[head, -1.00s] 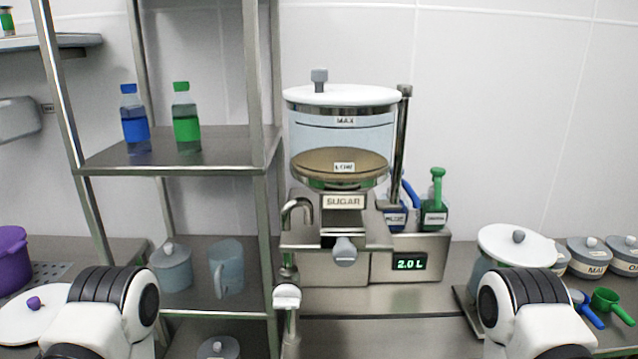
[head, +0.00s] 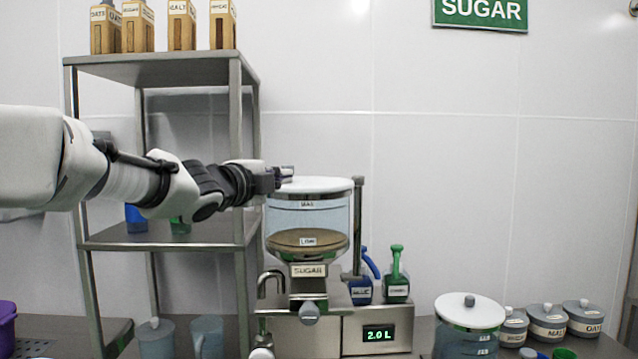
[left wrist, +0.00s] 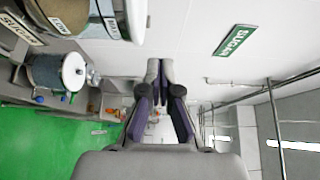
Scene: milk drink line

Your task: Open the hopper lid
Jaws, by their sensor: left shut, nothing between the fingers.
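The sugar hopper (head: 281,221) is a clear drum with a white lid (head: 325,185) lying flat and closed on its top. My left gripper (head: 287,174) reaches in from the left, at the lid's left edge and about level with its top. I cannot tell whether it touches the lid. The lid's grey knob cannot be told apart from the fingertips there. In the left wrist view the left gripper (left wrist: 160,68) is shut with nothing between its fingers, and the hopper's white lid (left wrist: 137,18) shows at the top, left of the fingers. My right gripper is not in view.
A metal shelf (head: 165,67) stands left of the hopper, with cartons on top, under and behind my arm. A metal post (head: 358,225) rises at the hopper's right. A lidded pot (head: 470,312) and small jars stand right. The wall area above the lid is clear.

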